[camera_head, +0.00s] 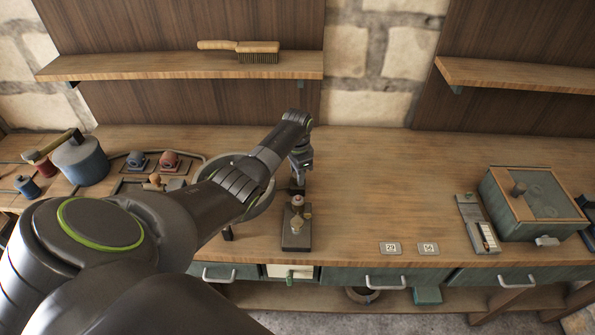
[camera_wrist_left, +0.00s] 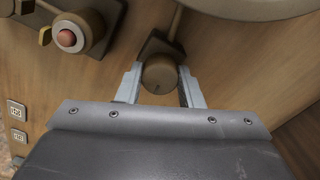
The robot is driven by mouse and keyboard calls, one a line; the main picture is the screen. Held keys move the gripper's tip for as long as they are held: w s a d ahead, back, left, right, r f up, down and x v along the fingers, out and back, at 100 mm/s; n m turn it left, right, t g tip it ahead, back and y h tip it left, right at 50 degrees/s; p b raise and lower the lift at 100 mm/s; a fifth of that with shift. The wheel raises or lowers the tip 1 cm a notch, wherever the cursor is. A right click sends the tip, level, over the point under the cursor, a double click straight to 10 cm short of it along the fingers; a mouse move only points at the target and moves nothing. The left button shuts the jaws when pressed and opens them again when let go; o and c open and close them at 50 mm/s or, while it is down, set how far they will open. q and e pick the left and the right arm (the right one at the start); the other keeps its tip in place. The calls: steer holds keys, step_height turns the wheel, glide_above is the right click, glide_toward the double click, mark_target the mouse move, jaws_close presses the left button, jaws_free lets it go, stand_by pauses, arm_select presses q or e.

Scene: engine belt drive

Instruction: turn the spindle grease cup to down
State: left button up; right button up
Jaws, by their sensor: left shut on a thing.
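My left gripper (camera_head: 299,180) reaches down over the middle of the bench, just behind a small dark stand. In the left wrist view its two pale fingers (camera_wrist_left: 160,92) are closed on opposite sides of a round brownish knob (camera_wrist_left: 159,74), which I take for the spindle grease cup. The knob has a small dark mark on its face, and a dark bracket and rod show behind it. In the head view the gripper hides the knob, so I cannot tell which way the cup points. My right gripper is not in view.
The dark stand (camera_head: 296,240) with brass round parts is close in front of the gripper; its reddish button (camera_wrist_left: 67,38) shows in the wrist view. Number plates (camera_head: 390,248) and a green box (camera_head: 535,205) are to the right. The bench between is clear.

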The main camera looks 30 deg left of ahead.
arm_select(q)
steer(key=shift+w+m, duration=0.1)
steer(key=shift+m, duration=0.8)
steer(key=o, duration=1)
steer(key=shift+c, duration=0.2)
step_height(320, 180, up, 18)
steer(key=shift+f, duration=0.25)
